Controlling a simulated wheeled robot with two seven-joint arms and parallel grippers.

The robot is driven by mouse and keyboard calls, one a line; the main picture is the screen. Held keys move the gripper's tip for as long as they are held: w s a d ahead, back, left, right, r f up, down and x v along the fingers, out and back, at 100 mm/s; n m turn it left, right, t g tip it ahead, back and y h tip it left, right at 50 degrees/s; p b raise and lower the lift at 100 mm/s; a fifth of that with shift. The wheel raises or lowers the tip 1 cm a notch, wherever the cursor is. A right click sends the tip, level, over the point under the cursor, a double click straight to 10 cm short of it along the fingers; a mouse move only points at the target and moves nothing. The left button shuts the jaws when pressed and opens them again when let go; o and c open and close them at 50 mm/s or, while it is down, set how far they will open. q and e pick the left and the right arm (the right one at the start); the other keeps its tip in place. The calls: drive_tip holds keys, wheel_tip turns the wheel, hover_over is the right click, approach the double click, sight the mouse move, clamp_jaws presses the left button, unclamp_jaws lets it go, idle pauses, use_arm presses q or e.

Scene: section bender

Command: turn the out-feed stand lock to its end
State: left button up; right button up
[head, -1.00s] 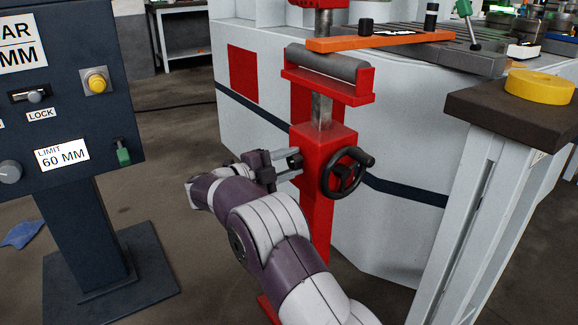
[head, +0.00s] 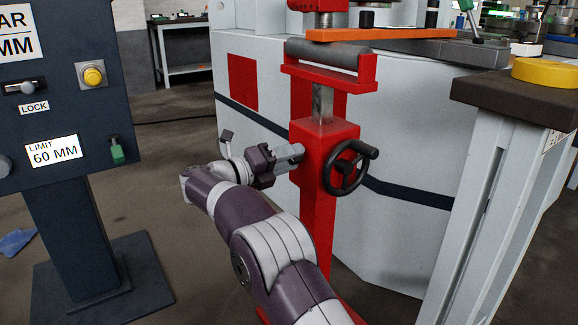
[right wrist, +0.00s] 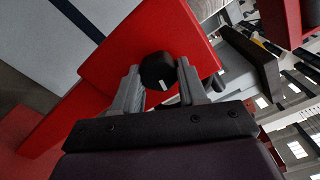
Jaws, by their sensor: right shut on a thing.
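The out-feed stand (head: 318,140) is a red post with a grey roller on top and a black handwheel on its right face. Its lock is a black knob (right wrist: 158,70) with a white mark, on the red housing, seen between the fingers in the right wrist view. My right gripper (head: 294,154) reaches the stand's left face from the left and is shut on the knob, one finger on each side. In the head view the fingers hide the knob. My left gripper is not in view.
The black handwheel (head: 346,168) is close to the right of my right gripper. A dark control panel (head: 62,90) stands at left, and a dark-topped table (head: 510,96) with a yellow disc is at right. The pale machine body (head: 410,160) is behind the stand.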

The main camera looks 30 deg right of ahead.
drive_tip(key=shift+f+m+b, duration=0.1)
drive_tip(key=shift+m+b, duration=0.2)
drive_tip(key=shift+m, duration=0.1)
idle(0.3)
drive_tip(key=o, duration=1.1)
drive_tip(key=shift+c, duration=0.2)
drive_tip(key=a+p, duration=0.7)
drive_tip(key=a, duration=0.5)
drive_tip(key=shift+s+a, duration=0.35)
drive_tip(key=shift+s, duration=0.1)
